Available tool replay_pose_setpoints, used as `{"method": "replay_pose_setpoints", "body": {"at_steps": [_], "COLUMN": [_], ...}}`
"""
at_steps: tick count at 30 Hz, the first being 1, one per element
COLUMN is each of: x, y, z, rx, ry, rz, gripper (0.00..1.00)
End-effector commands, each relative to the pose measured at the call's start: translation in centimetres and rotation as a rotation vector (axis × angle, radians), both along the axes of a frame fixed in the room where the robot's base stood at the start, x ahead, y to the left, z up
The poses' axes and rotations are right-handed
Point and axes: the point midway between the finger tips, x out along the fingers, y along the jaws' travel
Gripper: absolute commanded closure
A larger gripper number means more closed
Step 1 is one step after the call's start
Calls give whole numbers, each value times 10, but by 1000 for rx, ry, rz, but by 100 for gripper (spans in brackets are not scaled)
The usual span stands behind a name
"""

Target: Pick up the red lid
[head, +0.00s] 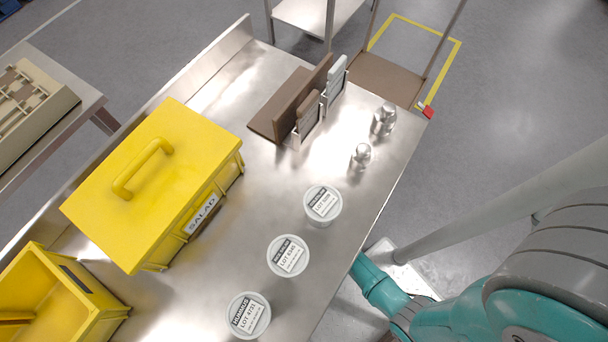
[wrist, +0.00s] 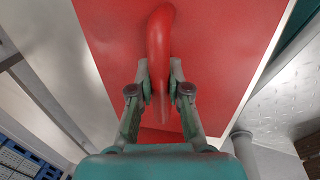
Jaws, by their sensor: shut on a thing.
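The red lid (wrist: 225,45) fills most of the upper wrist view, a flat red panel with a raised red handle (wrist: 159,35). My gripper (wrist: 160,88) has a finger on each side of the handle's near end and is shut on it. What lies under the lid is hidden in this view. The red lid and my gripper do not show in the head view, where only part of my arm is seen at the lower right.
In the head view, a yellow lidded box (head: 95,205) labelled SALAD and an open yellow bin (head: 95,318) stand on the steel table (head: 300,245). Three labelled white tubs, including one nearest the front (head: 249,316), brown boards (head: 280,105) and small shakers (head: 361,155) share it.

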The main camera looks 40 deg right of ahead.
Motion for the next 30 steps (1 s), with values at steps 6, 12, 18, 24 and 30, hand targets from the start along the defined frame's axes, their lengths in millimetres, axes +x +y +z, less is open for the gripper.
{"method": "replay_pose_setpoints", "body": {"at_steps": [6, 12, 18, 24, 30], "x": [0, 1, 0, 0, 0], "y": [0, 0, 0, 0, 0], "z": [53, 94, 118, 127, 127], "rx": [-1, -1, -1, -1, 0], "ry": [-3, -3, -1, 0, 0], "rz": [0, 0, 0, 0, 0], "gripper": [100, 100, 100, 100, 100]}}
